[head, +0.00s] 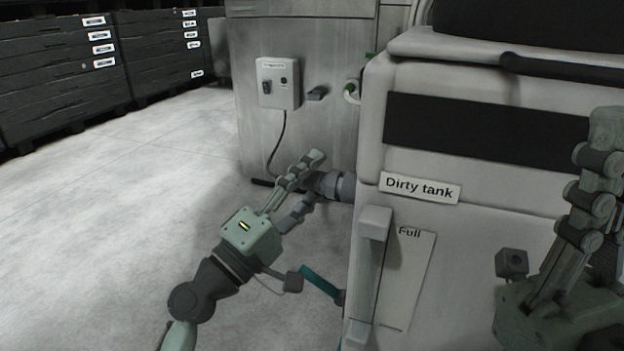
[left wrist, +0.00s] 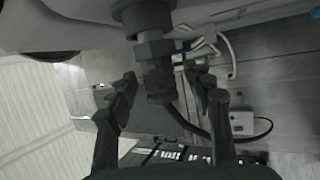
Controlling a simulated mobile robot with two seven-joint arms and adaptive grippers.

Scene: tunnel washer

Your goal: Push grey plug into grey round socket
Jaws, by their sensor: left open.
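The grey plug (left wrist: 160,84) sits end to end with the grey round socket (left wrist: 145,14) in the left wrist view; how deep it is in cannot be told. In the head view the socket (head: 347,187) sticks out from the left side of the dirty tank machine, and the plug (head: 324,183) is at its mouth, partly hidden by my fingers. My left gripper (head: 308,177) is open, its fingers on either side of the plug, with gaps visible in the left wrist view (left wrist: 162,78). My right gripper (head: 592,175) is at the right edge, partly cut off.
A white wall box (head: 278,83) has a dark cable (head: 281,140) running down behind my left gripper. The dirty tank machine (head: 420,240) fills the right. Black crates (head: 60,70) stand at the back left. The floor at left is clear.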

